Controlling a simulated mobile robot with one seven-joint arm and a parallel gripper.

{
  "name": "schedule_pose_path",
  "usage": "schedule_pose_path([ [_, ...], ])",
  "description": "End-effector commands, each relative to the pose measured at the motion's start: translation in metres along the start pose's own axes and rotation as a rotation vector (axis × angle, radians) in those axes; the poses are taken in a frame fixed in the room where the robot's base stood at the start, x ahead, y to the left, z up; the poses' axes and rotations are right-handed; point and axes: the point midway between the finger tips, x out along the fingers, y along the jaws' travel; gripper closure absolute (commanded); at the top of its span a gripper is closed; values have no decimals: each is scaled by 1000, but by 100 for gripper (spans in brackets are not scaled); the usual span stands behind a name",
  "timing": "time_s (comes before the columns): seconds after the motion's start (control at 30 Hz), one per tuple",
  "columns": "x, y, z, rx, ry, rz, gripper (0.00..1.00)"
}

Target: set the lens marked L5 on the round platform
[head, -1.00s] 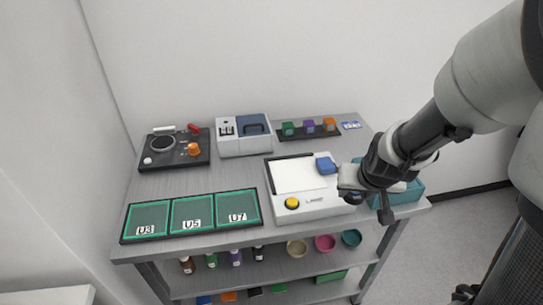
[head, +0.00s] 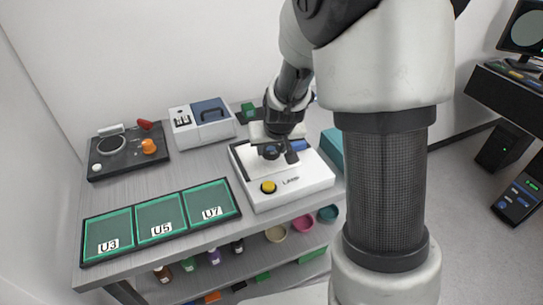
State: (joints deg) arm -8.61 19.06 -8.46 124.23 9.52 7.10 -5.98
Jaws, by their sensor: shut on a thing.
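My gripper (head: 273,153) is over the white device with the yellow button (head: 268,187), above its pale top plate. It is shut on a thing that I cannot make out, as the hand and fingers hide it. No lens marked L5 can be read in view. I cannot pick out the round platform for sure. A dark box with a round ring (head: 110,145) on top, an orange knob and a red lever stands at the bench's back left.
A tray with green panels marked U3 (head: 108,232), U5 and U7 lies along the bench front. A grey-blue device (head: 203,122) stands behind. A teal bin (head: 332,150) is partly hidden by my arm. At the far right are a monitor (head: 525,28) and a dark desk (head: 508,86).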

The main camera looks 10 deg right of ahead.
Motion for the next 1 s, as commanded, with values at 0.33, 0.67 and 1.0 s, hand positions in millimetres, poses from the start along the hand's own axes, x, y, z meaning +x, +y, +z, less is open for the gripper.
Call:
schedule_pose_path([
  [0.33, 24, 0, 14, 0, 0, 0, 81],
  [0.67, 27, 0, 16, 0, -1, 0, 39],
  [1.0, 24, 0, 14, 0, -1, 0, 39],
])
